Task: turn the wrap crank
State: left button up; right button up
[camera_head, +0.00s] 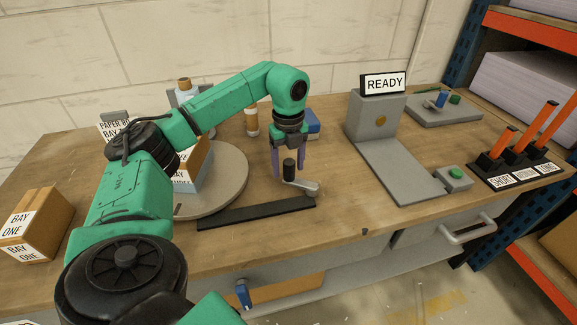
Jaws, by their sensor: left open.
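The wrap crank (304,187) is a grey arm with an upright black handle (289,168), on the bench near the right end of a black bar. My left gripper (290,167) points down over the crank with its purple fingers on either side of the black handle. The fingers are open; I cannot tell whether they touch the handle. A round grey turntable (228,190) lies left of the crank and carries a labelled stack of boxes (196,165), partly hidden by my left arm. My right gripper is out of view.
A black bar (255,211) lies along the bench front. A grey machine with a READY sign (383,82) and a green button (456,174) stand to the right. A BAY ONE box (36,224) sits at far left. Orange-handled tools (503,141) stand at far right.

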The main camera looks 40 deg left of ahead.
pick_arm(q)
jog(key=shift+f, duration=0.35)
grip_shut()
dwell(1.2)
